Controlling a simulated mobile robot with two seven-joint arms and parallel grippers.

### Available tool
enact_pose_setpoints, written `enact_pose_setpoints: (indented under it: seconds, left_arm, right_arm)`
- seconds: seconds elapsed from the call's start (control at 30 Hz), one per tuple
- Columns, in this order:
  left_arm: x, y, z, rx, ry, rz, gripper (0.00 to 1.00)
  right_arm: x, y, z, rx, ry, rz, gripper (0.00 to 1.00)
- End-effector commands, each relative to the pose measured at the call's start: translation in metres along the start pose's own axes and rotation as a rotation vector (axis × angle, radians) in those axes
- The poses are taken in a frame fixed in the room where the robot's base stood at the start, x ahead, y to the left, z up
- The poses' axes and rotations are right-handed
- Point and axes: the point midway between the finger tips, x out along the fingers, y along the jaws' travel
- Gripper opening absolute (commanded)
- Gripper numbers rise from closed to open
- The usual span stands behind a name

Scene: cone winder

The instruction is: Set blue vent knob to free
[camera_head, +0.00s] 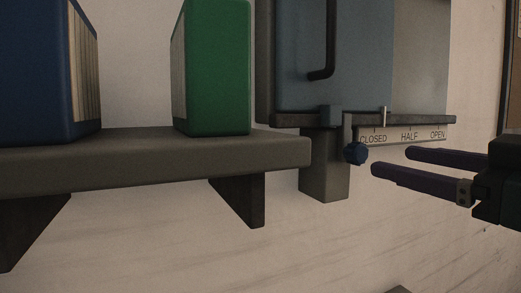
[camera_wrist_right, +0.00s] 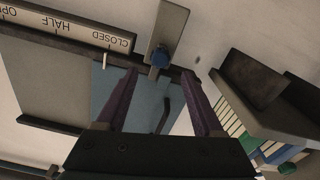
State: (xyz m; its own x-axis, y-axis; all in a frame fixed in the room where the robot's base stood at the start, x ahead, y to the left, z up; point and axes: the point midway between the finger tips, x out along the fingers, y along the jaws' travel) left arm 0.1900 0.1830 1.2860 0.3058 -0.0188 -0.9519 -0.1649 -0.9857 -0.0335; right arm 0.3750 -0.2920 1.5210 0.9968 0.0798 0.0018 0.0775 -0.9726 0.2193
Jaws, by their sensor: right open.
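The blue knob (camera_head: 356,153) sits at the left end of the label strip, under the grey-blue cabinet. It also shows in the right wrist view (camera_wrist_right: 160,57). The strip (camera_head: 408,136) reads CLOSED, HALF and OPEN; no "free" label shows. A thin pale pointer (camera_head: 384,117) stands near CLOSED. My right gripper (camera_head: 392,160) is open and empty, to the right of the knob. In the right wrist view the knob lies roughly centred between its purple fingertips (camera_wrist_right: 159,72); I cannot tell whether they touch it. My left gripper is not in view.
A dark shelf (camera_head: 150,160) at the left carries a green binder (camera_head: 218,70) and a blue binder (camera_head: 35,70); its right end is close to the knob. A grey block (camera_head: 324,170) hangs beside the knob. The wall area below the strip is clear.

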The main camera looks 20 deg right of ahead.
Motion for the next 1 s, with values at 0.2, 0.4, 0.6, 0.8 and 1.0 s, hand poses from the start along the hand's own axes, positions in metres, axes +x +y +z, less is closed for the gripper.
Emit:
enact_pose_setpoints:
  seconds: [0.2, 0.4, 0.6, 0.8, 1.0]
  left_arm:
    - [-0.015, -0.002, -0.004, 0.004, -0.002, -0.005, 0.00]
    - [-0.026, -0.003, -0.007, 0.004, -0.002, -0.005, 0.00]
    - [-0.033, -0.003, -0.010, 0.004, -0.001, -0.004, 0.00]
    - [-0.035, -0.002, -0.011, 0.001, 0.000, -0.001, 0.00]
    - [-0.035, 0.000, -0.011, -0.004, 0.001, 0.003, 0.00]
  right_arm:
    - [0.031, 0.002, -0.005, -0.001, 0.002, 0.003, 0.69]
    - [0.060, 0.002, -0.004, -0.001, 0.000, 0.003, 0.69]
    - [0.081, 0.001, -0.002, -0.001, -0.001, 0.003, 0.69]
    - [0.088, 0.000, 0.000, -0.003, -0.002, 0.001, 0.69]
    - [0.088, 0.000, 0.000, -0.003, -0.003, 0.001, 0.69]
